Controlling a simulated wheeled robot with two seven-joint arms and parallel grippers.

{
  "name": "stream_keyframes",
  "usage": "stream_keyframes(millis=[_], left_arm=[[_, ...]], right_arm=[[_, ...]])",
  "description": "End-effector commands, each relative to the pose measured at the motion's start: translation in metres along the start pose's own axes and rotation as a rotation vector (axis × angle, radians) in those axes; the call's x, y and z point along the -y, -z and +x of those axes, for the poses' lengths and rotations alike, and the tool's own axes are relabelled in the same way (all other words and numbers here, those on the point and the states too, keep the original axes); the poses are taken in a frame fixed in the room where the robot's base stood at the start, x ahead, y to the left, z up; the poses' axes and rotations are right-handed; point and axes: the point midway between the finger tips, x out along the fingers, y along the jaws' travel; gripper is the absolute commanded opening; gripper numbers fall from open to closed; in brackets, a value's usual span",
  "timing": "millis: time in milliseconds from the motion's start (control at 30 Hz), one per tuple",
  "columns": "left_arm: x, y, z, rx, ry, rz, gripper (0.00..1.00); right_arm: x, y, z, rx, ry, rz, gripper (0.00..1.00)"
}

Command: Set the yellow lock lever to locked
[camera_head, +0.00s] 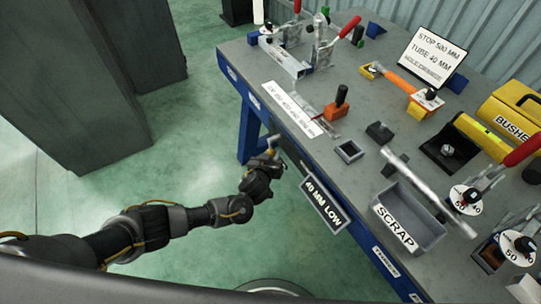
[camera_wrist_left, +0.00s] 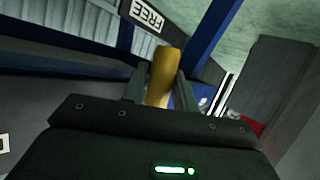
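The yellow lock lever (camera_wrist_left: 163,72) stands between the two fingers of my left gripper (camera_wrist_left: 162,88) in the left wrist view, with a finger against each side. My left gripper looks shut on it. In the head view my left gripper (camera_head: 273,155) is at the blue front edge of the workbench, and only a small bit of yellow shows there. The lever's pivot is hidden. A white FREE label (camera_wrist_left: 149,14) shows beyond the lever in the left wrist view. My right gripper is in neither view.
The workbench (camera_head: 225,52) carries clamps, a grey SCRAP bin (camera_head: 428,236) and a yellow BUSHES box (camera_head: 512,118). A 40 MM LOW sign (camera_head: 323,204) hangs at its front edge, just right of my left gripper. Dark cabinets (camera_head: 60,70) stand at the left; green floor lies between.

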Motion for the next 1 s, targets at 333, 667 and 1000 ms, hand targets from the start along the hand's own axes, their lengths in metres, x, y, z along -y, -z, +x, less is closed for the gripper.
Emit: stream_keyframes(millis=[333,667,1000], left_arm=[[0.0,0.0,0.0,0.0,0.0,0.0,0.0],[-0.009,0.001,-0.005,0.059,-0.015,-0.058,0.0],[-0.018,0.004,-0.018,0.219,-0.06,-0.214,0.0]], right_arm=[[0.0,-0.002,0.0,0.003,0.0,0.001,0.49],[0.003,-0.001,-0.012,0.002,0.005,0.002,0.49],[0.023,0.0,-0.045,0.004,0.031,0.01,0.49]])
